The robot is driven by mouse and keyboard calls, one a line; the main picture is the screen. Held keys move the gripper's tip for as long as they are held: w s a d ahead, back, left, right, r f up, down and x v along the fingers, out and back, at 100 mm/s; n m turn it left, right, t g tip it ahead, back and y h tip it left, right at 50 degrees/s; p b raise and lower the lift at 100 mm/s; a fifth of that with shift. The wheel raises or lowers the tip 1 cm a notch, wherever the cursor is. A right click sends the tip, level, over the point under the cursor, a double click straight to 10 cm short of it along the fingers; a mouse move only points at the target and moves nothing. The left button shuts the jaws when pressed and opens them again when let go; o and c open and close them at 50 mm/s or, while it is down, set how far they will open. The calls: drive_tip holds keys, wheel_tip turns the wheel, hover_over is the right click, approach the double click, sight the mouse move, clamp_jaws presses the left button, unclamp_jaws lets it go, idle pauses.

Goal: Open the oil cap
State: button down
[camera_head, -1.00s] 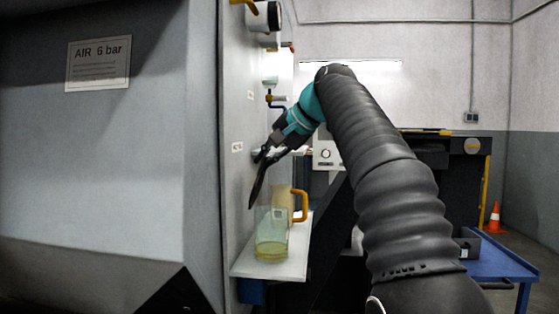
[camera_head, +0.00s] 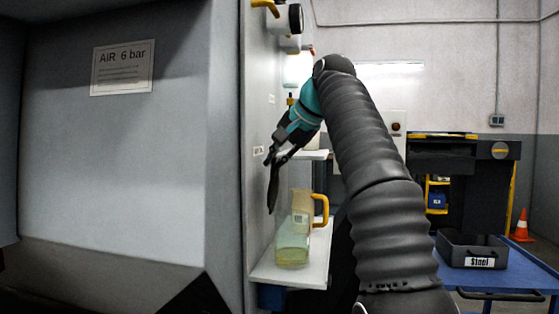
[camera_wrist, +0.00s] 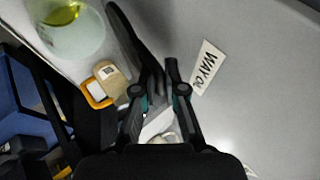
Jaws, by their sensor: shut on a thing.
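My gripper (camera_head: 277,150) is close to the grey machine panel (camera_head: 230,200). In the wrist view my gripper (camera_wrist: 160,80) has its fingers closed on a dark, flat, long piece (camera_wrist: 135,42). It looks like the oil cap seen nearly edge-on. In the head view this dark piece (camera_head: 272,190) hangs down below the fingers, beside the panel. I cannot tell whether it still touches the panel. A white label reading "WAY O…" (camera_wrist: 207,68) is on the panel beside the fingers. The filler opening cannot be made out.
A white shelf (camera_head: 315,262) below my gripper holds a clear vessel with yellow-green liquid (camera_head: 292,245) and a beige jug with a yellow handle (camera_head: 302,204). Bottles and fittings (camera_head: 298,68) line the panel above. A blue table (camera_head: 515,276) with a dark tray (camera_head: 478,250) stands right.

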drive_tip(key=shift+a+f, duration=0.2)
idle(0.4)
drive_tip(key=c, duration=1.2)
unclamp_jaws()
drive_tip(key=shift+c, duration=0.2)
drive_tip(key=shift+d+r, duration=0.1)
